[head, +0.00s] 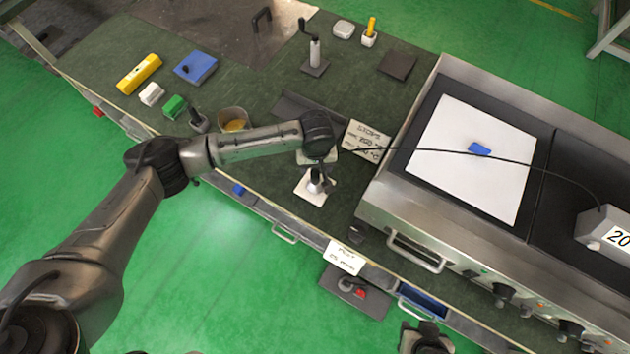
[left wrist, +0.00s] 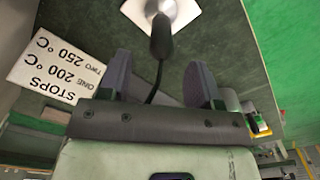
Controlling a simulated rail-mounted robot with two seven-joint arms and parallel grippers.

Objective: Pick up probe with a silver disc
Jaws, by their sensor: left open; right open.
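The probe (left wrist: 161,35) has a dark handle and a silver disc-like base (left wrist: 168,8). It stands on a white square pad (left wrist: 185,12), also seen in the head view (head: 308,194). In the head view the probe's silver part (head: 315,183) shows just below my left gripper (head: 322,165), which partly hides it. In the left wrist view my left gripper (left wrist: 160,82) is open, with the handle end near the gap between its fingers. I see no grip on it. My right gripper (head: 425,340) is at the bottom edge, open and partly cut off.
A black cable (head: 450,152) crosses the griddle (head: 440,195) to a grey box (head: 608,230) reading "20".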

